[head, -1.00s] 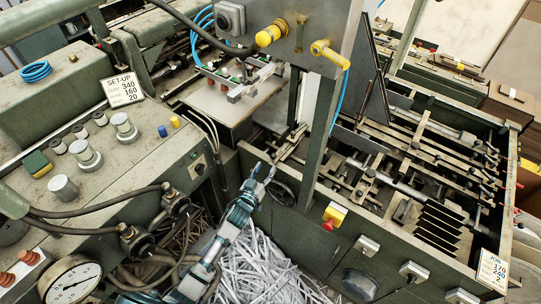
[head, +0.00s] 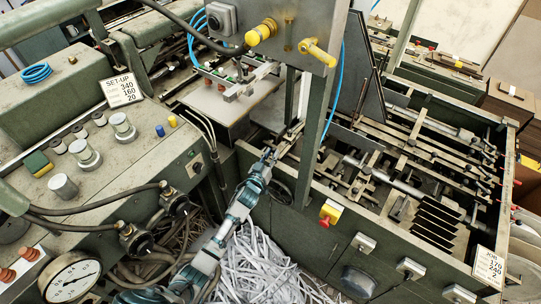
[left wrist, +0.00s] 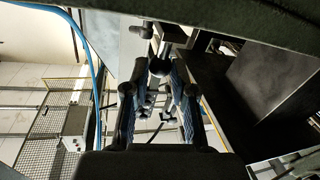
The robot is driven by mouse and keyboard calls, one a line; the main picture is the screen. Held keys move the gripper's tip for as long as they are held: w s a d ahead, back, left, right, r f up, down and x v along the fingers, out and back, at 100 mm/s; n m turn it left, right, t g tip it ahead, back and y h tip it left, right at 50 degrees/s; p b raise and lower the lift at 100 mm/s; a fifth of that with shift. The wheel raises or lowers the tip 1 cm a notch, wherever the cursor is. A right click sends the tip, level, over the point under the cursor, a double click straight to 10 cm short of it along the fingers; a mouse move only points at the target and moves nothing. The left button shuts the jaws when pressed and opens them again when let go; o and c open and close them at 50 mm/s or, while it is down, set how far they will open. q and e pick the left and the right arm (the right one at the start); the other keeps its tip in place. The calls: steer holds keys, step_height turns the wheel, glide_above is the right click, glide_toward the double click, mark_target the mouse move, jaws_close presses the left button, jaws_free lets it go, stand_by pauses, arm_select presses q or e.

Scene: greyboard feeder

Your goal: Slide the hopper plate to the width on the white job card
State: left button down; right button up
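The white job card (head: 489,268) is on the front right corner of the machine frame and reads JOB, 170, 240, 2. A white set-up card (head: 122,90) on the left console reads 340, 160, 20. My left gripper (head: 268,155) is at the frame's left end, below a metal bar (head: 289,138). In the left wrist view my gripper (left wrist: 159,92) has its fingers apart, with a dark round knob (left wrist: 160,68) at their tips; I cannot tell whether they touch. I cannot tell for certain which part is the hopper plate. My right gripper is out of view.
A green post (head: 313,140) and a grey control box (head: 290,35) with yellow knobs stand just right of my gripper. A red and yellow switch (head: 331,212) is on the frame's front. Shredded paper (head: 260,265) lies below. A gauge (head: 72,277) is at lower left.

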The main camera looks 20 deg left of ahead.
mark_target(275, 149)
arm_select(q)
steer(key=shift+w+d, duration=0.1)
steer(key=shift+d, duration=0.05)
steer(key=shift+w+f, duration=0.1)
steer(key=shift+w, duration=0.25)
steer(key=w+b, duration=0.2)
steer(key=shift+w+d, duration=0.1)
steer(key=shift+w, duration=0.4)
steer(key=shift+w+d, duration=0.1)
steer(key=shift+d, duration=0.05)
steer(key=c, duration=1.2)
jaws_free()
steer(key=shift+o, duration=1.3)
steer(key=shift+a, duration=0.25)
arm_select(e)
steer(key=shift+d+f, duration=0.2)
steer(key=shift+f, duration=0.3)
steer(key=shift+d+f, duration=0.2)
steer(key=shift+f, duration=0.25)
